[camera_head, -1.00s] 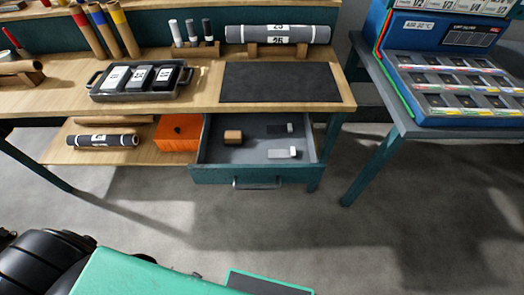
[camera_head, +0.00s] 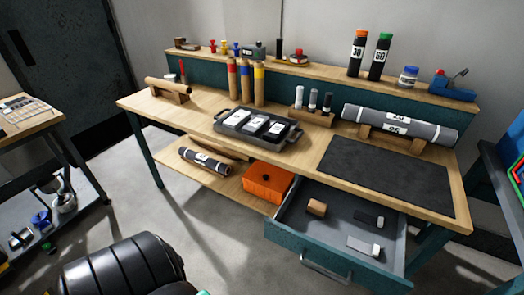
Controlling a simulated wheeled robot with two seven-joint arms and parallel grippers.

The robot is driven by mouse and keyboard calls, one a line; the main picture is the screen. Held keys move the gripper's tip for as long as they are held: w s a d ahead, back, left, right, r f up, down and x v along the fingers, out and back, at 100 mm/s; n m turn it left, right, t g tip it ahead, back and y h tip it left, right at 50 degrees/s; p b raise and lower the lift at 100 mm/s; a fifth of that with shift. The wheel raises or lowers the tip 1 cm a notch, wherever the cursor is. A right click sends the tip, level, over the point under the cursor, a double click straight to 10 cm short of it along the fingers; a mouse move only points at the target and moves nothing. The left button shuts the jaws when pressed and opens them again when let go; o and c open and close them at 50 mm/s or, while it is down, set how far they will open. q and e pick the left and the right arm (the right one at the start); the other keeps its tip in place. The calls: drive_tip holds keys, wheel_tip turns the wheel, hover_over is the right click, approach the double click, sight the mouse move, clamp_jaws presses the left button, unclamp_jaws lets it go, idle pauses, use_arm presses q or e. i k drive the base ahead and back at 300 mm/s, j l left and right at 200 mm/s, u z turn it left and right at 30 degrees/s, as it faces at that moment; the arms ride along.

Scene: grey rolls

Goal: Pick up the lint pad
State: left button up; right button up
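I cannot tell for certain which thing is the lint pad. The open drawer (camera_head: 325,268) under the workbench holds a small brown block (camera_head: 316,207), a dark block with a light end (camera_head: 369,219) and a pale grey block with a white end (camera_head: 364,246). They lie apart on the drawer floor. A black tray (camera_head: 228,133) on the bench holds several white-labelled dark blocks (camera_head: 255,122). Neither gripper shows. A black rounded part at the lower left looks like mine.
The workbench (camera_head: 190,115) carries a dark mat (camera_head: 385,172) and a grey roll (camera_head: 400,123) on a wooden stand. An orange box (camera_head: 268,182) and a dark roll (camera_head: 204,160) lie on the lower shelf. Another table (camera_head: 30,128) stands left. Floor between is clear.

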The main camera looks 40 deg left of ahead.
sight(315, 208)
drive_tip(key=u, duration=2.15)
drive_tip(key=z, duration=1.4)
drive_tip(key=i+j, duration=0.2)
drive_tip(key=j, duration=0.4)
drive_tip(key=i+j, duration=0.15)
drive_tip(key=j, duration=0.45)
drive_tip(key=i+j+z, duration=0.1)
drive_tip(key=j, duration=0.45)
drive_tip(key=i+j, duration=0.25)
drive_tip(key=j, duration=0.35)
drive_tip(key=i+j, duration=0.2)
drive_tip(key=j, duration=0.4)
drive_tip(key=i+j+z, duration=0.1)
drive_tip(key=j, duration=0.55)
drive_tip(key=i+j, duration=0.2)
drive_tip(key=j, duration=0.4)
drive_tip(key=i+j, duration=0.15)
drive_tip(key=j, duration=0.45)
drive_tip(key=i+j+z, duration=0.1)
drive_tip(key=j+z, duration=0.2)
drive_tip(key=j, duration=0.4)
drive_tip(key=z, duration=2.25)
